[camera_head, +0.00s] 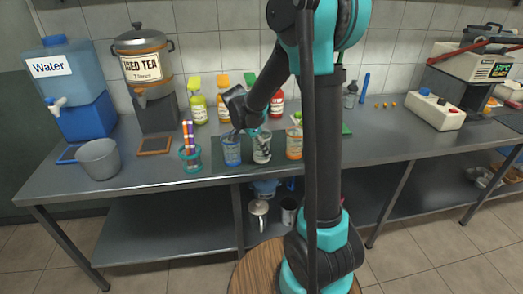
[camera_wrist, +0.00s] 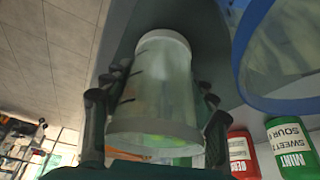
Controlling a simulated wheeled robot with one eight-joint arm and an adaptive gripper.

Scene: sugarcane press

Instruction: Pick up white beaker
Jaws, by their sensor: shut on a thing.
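The white beaker (camera_head: 262,149) is in the middle of a row of beakers on a dark mat on the counter. It fills the middle of the wrist view (camera_wrist: 158,90) as a see-through cup with white rims. My gripper (camera_wrist: 155,100) has a dark finger on each side of it and is shut on it. In the head view my gripper (camera_head: 249,125) reaches down at the beaker from behind and above. Whether the beaker's base touches the mat is hard to tell.
A blue beaker (camera_head: 231,150) stands close on the left, and its rim looms in the wrist view (camera_wrist: 262,55). An orange beaker (camera_head: 294,143) stands on the right. Syrup bottles (camera_head: 198,104) line the wall behind. A straw cup (camera_head: 190,157) and grey bucket (camera_head: 99,158) are further left.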

